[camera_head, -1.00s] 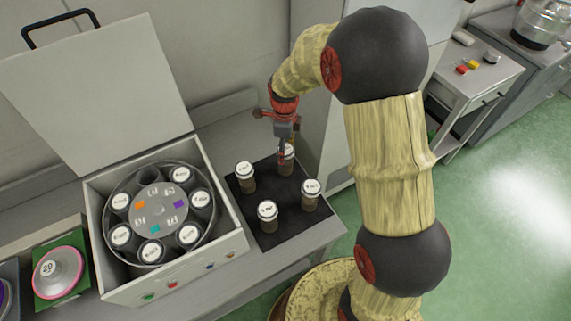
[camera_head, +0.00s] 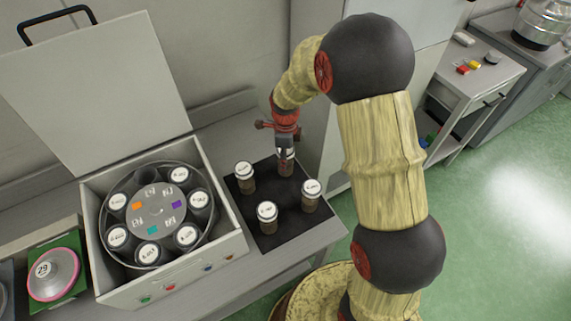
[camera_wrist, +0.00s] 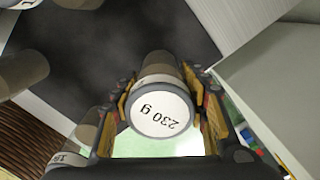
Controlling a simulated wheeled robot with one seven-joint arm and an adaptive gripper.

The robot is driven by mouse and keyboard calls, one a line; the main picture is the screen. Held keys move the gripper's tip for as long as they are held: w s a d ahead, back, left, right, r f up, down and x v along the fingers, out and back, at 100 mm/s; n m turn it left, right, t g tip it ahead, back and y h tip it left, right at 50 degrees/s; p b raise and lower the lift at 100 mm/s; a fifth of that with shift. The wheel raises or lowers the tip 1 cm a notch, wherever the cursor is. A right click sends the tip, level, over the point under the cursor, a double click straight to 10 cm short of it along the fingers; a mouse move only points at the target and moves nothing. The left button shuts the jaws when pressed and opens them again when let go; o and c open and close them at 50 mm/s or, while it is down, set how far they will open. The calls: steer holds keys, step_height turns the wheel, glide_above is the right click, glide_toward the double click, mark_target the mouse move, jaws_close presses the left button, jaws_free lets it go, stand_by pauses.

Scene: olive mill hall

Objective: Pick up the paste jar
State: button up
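The paste jar with a white lid reading 230 g (camera_wrist: 160,112) is between the fingers of my gripper (camera_wrist: 165,105) in the wrist view. Narrow gaps show beside the lid, and the gripper looks open around it. In the head view my gripper (camera_head: 286,150) is over the back-right jar (camera_head: 285,168), hiding its lid. That jar appears to stand upright on the black mat (camera_head: 283,231). Three similar white-lidded jars stand on the mat: back left (camera_head: 245,178), front (camera_head: 267,217) and right (camera_head: 311,195).
An open white box (camera_head: 226,247) with a raised lid (camera_head: 105,90) holds a round rotor (camera_head: 158,210) with several capped jars. A pink-rimmed round device (camera_head: 54,272) is at far left. A side table (camera_head: 485,75) with small coloured items stands at right.

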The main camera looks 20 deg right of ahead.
steer(key=c, duration=0.8)
